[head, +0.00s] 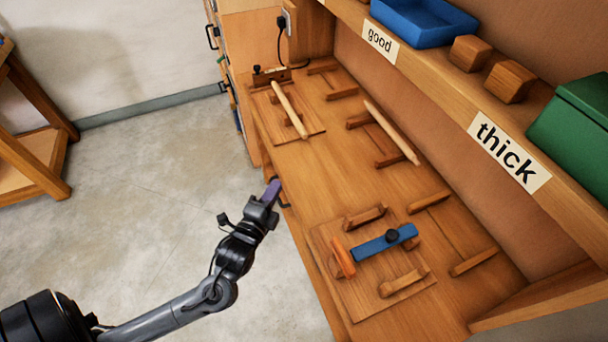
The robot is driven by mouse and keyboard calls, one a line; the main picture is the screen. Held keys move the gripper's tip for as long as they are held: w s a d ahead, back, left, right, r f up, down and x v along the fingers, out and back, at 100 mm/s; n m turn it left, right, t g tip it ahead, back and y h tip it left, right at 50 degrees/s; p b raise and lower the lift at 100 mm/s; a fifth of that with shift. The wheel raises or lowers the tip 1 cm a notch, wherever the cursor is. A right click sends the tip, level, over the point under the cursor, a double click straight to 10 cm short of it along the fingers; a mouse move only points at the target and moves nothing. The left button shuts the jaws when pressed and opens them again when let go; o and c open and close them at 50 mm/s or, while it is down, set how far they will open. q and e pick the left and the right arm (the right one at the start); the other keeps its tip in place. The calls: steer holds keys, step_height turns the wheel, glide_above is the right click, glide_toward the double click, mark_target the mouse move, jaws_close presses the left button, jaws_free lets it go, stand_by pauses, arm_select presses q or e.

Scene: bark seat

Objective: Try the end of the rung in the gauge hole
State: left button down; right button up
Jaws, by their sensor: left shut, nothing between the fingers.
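A pale wooden rung (289,110) lies on a board at the far left of the bench. A second pale rung (391,132) lies across two wooden rests in the middle, its near end sticking out past them. A blue block with a black knob (370,247) sits on the near board beside an orange piece (341,257). I cannot tell which part is the gauge, and no gauge hole can be made out. My left gripper (272,191), with purple fingertips, is shut and empty near the bench's front edge, apart from both rungs. My right gripper is not in view.
The bench top (330,180) is clear between the two boards. Empty wooden rests (429,202) stand at right. A shelf above carries labels "good" and "thick", a blue tray (425,35), wooden blocks (509,81) and a green box (575,125).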

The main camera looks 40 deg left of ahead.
arm_select(q)
step_height(320, 180, down, 6)
steer(key=r+b, duration=0.1)
steer(key=b, duration=1.2)
glide_toward(306, 136)
steer(key=w, duration=0.1)
steer(key=w+d, duration=0.1)
steer(key=w, duration=0.1)
steer(key=shift+w+d+f, duration=0.3)
steer(key=shift+d, duration=0.05)
steer(key=shift+w+a, duration=0.6)
steer(key=shift+a, duration=0.35)
steer(key=shift+w+a+b, duration=0.25)
steer(key=shift+a+b, duration=0.25)
steer(key=shift+a, duration=0.3)
steer(key=shift+w+r, duration=0.1)
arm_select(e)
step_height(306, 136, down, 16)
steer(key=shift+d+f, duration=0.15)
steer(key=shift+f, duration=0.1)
